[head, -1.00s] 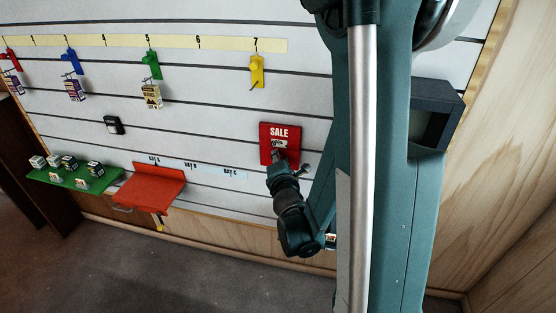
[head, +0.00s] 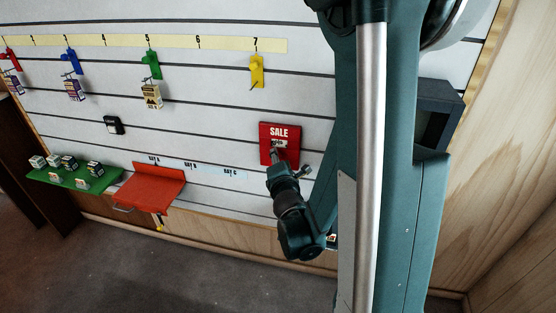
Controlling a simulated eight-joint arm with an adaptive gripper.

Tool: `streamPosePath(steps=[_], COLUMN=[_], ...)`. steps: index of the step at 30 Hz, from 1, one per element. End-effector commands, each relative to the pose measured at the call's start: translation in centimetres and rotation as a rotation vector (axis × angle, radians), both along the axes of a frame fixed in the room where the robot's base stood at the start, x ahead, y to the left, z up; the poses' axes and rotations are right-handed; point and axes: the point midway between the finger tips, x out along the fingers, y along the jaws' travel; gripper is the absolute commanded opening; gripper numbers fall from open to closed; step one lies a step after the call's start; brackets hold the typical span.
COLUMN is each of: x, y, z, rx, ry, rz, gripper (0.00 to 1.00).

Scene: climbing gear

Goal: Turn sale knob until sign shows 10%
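The red sale sign (head: 266,155) is mounted on the slatted wall right of the middle in the head view. The word SALE reads clearly in white at its top. The smaller white display below that word is partly covered and too small to read. My gripper (head: 280,158) is at the lower right part of the sign, reaching up to it from below. The sale knob is hidden behind my gripper. The fingers are too small and overlapped to show whether they are shut on the knob.
A red shelf (head: 152,187) and a green shelf (head: 72,180) with several small boxes stand out at lower left. A dark box (head: 436,115) is on the right.

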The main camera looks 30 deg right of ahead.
Motion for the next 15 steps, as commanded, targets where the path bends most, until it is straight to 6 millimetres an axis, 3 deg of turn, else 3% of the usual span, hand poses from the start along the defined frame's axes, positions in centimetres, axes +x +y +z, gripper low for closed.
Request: streamPosePath(steps=[15], x=[-4.8], y=[2.4], z=[1.4], rx=[0.0], ry=[-0.001], rz=[0.001], gripper=[0.35])
